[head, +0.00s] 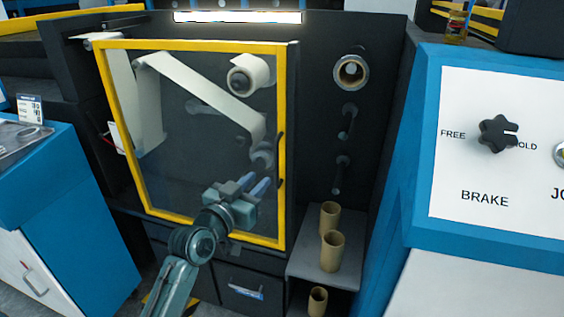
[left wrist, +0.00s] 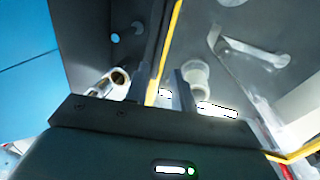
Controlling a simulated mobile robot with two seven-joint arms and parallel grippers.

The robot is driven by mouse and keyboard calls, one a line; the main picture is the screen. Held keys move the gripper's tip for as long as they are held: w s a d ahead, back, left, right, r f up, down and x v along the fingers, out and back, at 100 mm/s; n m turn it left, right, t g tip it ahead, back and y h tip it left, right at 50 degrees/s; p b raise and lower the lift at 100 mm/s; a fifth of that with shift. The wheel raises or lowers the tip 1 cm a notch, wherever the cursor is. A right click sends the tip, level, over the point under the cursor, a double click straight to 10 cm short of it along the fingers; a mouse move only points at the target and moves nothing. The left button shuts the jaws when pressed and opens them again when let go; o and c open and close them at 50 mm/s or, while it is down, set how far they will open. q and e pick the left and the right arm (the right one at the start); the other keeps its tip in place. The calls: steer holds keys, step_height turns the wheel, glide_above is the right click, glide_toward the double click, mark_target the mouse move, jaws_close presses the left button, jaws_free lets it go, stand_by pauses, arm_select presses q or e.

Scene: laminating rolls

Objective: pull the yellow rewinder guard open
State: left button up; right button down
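The yellow rewinder guard (head: 289,100) is a yellow frame around a clear panel, standing over the left part of the dark machine. A dark upright handle (head: 281,165) sits on its right side bar. My left gripper (head: 260,185) is in front of the panel's lower right, just left of the handle, with its blue-tipped fingers a little apart. In the left wrist view the fingers (left wrist: 168,85) are apart, and the yellow side bar (left wrist: 166,45) shows between them. I see nothing held; contact with the handle cannot be told. My right gripper is out of view.
Cardboard cores (head: 333,250) stand on a grey shelf (head: 312,262) right of the guard. A blue console with a black brake knob (head: 497,134) is at the right. A blue cabinet (head: 70,215) stands at the left. A white web and roll (head: 250,75) lie behind the panel.

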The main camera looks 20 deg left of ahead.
mark_target(276, 164)
arm_select(q)
steer(key=x, duration=0.9)
steer(key=shift+w+d, duration=0.15)
steer(key=shift+w, duration=0.2)
steer(key=shift+c, duration=0.2)
jaws_close()
steer(key=shift+f, duration=0.1)
